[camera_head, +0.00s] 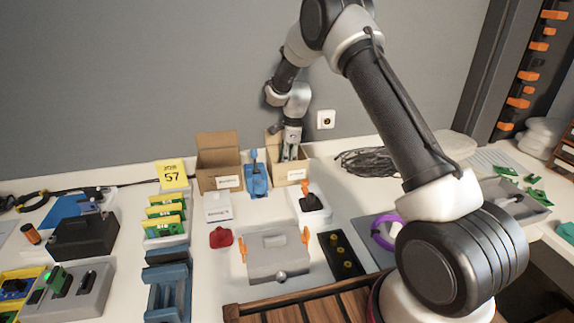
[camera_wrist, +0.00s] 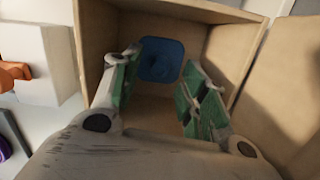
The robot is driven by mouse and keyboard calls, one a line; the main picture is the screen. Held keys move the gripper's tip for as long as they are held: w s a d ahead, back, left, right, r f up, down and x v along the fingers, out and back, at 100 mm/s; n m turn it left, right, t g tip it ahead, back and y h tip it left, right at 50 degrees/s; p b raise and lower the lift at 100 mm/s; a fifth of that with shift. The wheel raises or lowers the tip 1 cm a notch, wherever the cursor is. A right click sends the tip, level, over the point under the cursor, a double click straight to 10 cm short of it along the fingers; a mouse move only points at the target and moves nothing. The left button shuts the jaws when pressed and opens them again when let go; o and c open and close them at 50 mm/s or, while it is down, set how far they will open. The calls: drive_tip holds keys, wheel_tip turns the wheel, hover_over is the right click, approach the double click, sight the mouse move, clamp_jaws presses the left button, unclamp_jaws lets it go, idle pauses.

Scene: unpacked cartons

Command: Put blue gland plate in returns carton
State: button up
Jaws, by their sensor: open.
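The blue gland plate (camera_wrist: 160,60) lies flat inside an open cardboard carton (camera_wrist: 238,50), seen in the wrist view, near one wall. It is a rounded blue square with a round raised middle. My gripper (camera_wrist: 163,88) is open, its green-padded fingers apart on either side of the view to the plate, with nothing between them. In the head view my gripper (camera_head: 290,152) reaches down into the right-hand carton (camera_head: 274,172), whose front label is too small to read surely. The plate is hidden there by the carton walls.
Another open carton (camera_head: 217,183) stands to the left, with a blue device (camera_head: 256,180) between the two. A white box with an orange-handled switch (camera_head: 311,202) stands in front of the right-hand carton. A grey enclosure (camera_head: 277,257) lies nearer. Black cable (camera_head: 366,162) lies to the right.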

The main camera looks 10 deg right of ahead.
wheel_tip(320, 180, up, 10)
drive_tip(key=d, duration=0.1)
drive_tip(key=s+d+r+n+t, duration=0.1)
drive_tip(key=s+d+r+n, duration=0.3)
drive_tip(key=s+r, duration=0.5)
drive_tip(key=s+d+r+n+t, duration=0.1)
drive_tip(key=s+d+r+n, duration=0.3)
drive_tip(key=s+r, duration=0.45)
drive_tip(key=s+d+n, duration=0.1)
drive_tip(key=s+n, duration=0.3)
drive_tip(key=s, duration=0.5)
drive_tip(key=s+d+r+n+t+h, duration=0.1)
drive_tip(key=s+d+n, duration=0.1)
drive_tip(key=s, duration=0.6)
drive_tip(key=s+d+n+t, duration=0.1)
drive_tip(key=s+d+n, duration=0.1)
drive_tip(key=s+n, duration=0.3)
drive_tip(key=s, duration=0.4)
drive_tip(key=shift+s+d+r+n, duration=0.25)
drive_tip(key=shift+s+r+n, duration=0.05)
drive_tip(key=shift+r, duration=0.05)
